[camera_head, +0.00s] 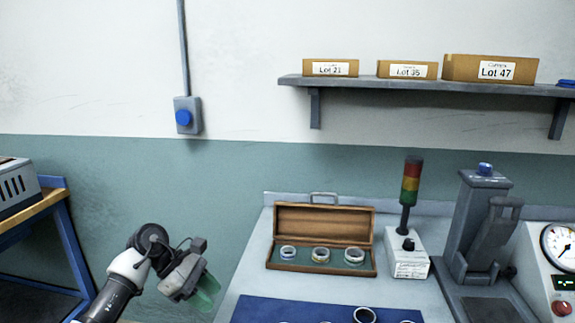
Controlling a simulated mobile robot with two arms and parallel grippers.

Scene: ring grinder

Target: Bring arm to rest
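My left gripper (206,291) hangs at the lower left of the head view, with green fingers pointing down and to the right. It is in front of the wall, just left of the grey workbench (250,262), and appears apart from it. No object shows in its fingers. The angle and overlap of the fingers hide whether they are parted. My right gripper is not in view.
An open wooden case (321,223) with 3 rings stands on the bench. A blue mat (270,308) with more rings lies in front. A signal light (410,185), a grey machine (478,230) and a gauge box (548,268) stand to the right.

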